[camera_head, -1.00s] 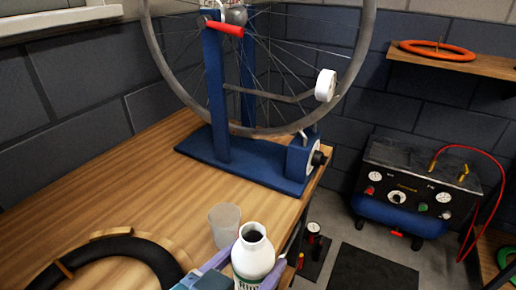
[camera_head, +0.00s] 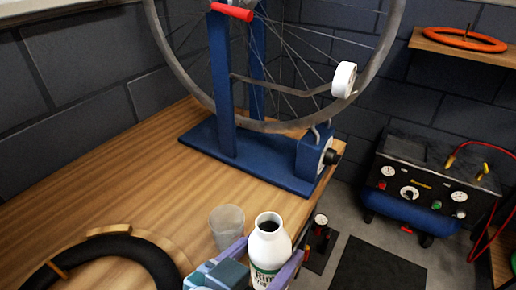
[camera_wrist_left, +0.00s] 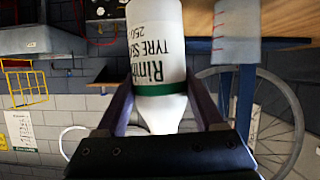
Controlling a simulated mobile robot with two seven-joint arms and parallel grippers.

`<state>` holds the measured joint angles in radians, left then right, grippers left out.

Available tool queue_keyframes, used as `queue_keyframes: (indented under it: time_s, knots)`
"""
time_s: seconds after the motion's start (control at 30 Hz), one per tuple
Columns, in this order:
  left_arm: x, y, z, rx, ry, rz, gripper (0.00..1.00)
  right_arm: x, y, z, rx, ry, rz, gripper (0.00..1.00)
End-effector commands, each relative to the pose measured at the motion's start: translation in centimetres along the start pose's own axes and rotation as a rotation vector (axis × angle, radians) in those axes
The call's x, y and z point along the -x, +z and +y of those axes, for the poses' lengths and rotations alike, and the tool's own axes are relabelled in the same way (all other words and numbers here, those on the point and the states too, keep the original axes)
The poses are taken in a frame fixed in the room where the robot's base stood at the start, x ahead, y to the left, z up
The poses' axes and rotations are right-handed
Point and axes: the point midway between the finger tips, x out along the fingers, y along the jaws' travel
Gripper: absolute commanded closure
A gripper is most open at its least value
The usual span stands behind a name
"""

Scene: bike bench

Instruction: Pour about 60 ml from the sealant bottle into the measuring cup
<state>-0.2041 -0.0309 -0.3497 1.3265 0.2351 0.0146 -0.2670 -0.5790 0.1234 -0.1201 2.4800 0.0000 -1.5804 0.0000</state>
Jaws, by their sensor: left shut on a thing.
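The sealant bottle (camera_head: 268,246) is white with a green band and an open, dark mouth. It stands about upright in the head view. My left gripper (camera_head: 248,264) is shut on it, with a purple finger on each side. In the left wrist view the bottle (camera_wrist_left: 158,50) shows upside down between the fingers (camera_wrist_left: 160,105), its lettering readable in part. The measuring cup (camera_head: 227,226) is translucent and stands on the bench just left of the bottle. It also shows in the left wrist view (camera_wrist_left: 237,30), with red marks. My right gripper is not in view.
A blue truing stand (camera_head: 226,150) with a wheel stands on the wooden bench (camera_head: 110,185) behind the cup. A black tyre (camera_head: 150,258) lies at the front left. A compressor (camera_head: 420,185) stands on the floor at right. The bench's left middle is clear.

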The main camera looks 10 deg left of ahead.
Motion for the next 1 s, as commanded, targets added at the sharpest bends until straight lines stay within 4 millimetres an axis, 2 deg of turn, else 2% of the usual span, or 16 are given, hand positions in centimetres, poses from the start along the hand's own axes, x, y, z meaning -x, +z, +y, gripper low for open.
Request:
queue_keyframes:
  time_s: [0.2,0.7,1.0]
  knots:
    - [0.0,-0.4,-0.5,0.100,0.045,-0.027,0.99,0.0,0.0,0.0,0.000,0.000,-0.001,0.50]
    - [-0.5,-0.1,-1.8,0.380,0.160,-0.108,0.99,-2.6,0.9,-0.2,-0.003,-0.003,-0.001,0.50]
    - [-0.2,-1.2,-2.5,0.537,0.225,-0.155,0.99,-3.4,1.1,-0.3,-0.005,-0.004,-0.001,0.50]
